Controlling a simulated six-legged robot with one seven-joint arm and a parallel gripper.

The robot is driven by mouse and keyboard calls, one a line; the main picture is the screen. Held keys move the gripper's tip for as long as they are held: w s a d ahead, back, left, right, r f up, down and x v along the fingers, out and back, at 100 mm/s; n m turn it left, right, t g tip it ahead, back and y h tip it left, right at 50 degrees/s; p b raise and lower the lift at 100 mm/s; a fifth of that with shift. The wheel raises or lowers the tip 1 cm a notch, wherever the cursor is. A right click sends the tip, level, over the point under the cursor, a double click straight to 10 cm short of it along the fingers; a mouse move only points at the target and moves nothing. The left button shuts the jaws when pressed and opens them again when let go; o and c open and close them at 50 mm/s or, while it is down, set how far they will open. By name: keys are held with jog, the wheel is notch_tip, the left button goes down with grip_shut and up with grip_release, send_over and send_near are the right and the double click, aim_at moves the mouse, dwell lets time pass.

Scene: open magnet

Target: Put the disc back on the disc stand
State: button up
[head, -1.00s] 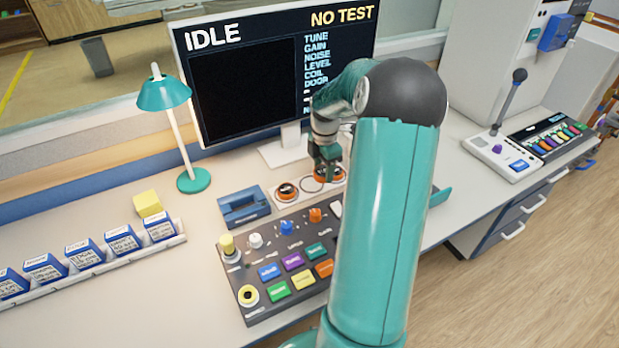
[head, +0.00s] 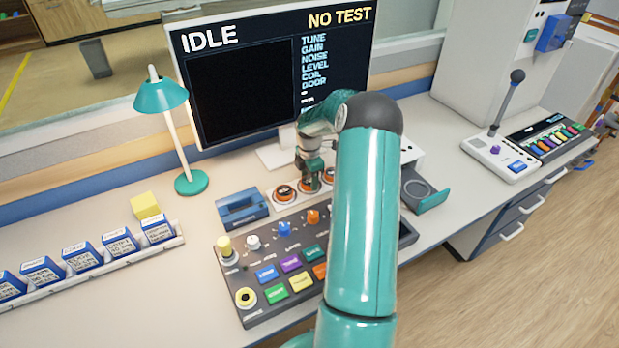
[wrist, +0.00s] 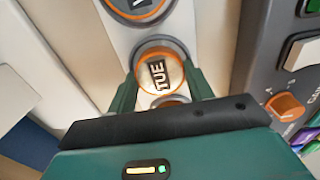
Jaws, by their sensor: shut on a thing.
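The disc stand (head: 270,207) is a pale strip behind the button panel, bearing orange-rimmed discs. My gripper (head: 312,185) is over its middle place, pointing down. In the wrist view my gripper (wrist: 158,82) is shut on an orange-rimmed disc (wrist: 153,66) whose label reads like "TUE", one finger on each side. A neighbouring disc (head: 285,191) sits on the stand to the left, and another (head: 330,174) shows partly to the right. I cannot tell whether the held disc touches the stand; its underside is hidden.
A teal-edged drawer (head: 433,201) with a round recess stands open right of my arm. The button panel (head: 237,290) is in front of the stand, a blue box (head: 241,207) to its left, the monitor (head: 240,95) behind. A lamp (head: 190,183) stands farther left.

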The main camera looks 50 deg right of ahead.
aim_at(309, 180)
jog(key=o, duration=1)
jog(key=shift+f, duration=0.1)
notch_tip(309, 180, up, 12)
jog(key=shift+r, duration=0.2)
jog(key=s+a+r+m+t+h, duration=0.1)
jog(key=a+r+m, duration=0.2)
jog(key=a+r, duration=0.7)
jog(key=s+a+r+m+t+h, duration=0.1)
jog(key=s+a+r+m, duration=0.15)
jog(key=a+r, duration=0.75)
jog(key=s+a+m+t, duration=0.1)
jog(key=s+a+m, duration=0.2)
jog(key=s+a, duration=0.2)
jog(key=s+a+f+m+t+y, duration=0.1)
jog(key=s+a+m, duration=0.2)
jog(key=s+a, duration=0.3)
jog(key=s+a+f+m+t+y, duration=0.1)
jog(key=s+a+m, duration=0.2)
jog(key=s+a, duration=0.3)
jog(key=shift+s+a+t, duration=0.2)
jog(key=shift+a+t, duration=0.1)
jog(key=shift+a, duration=2.2)
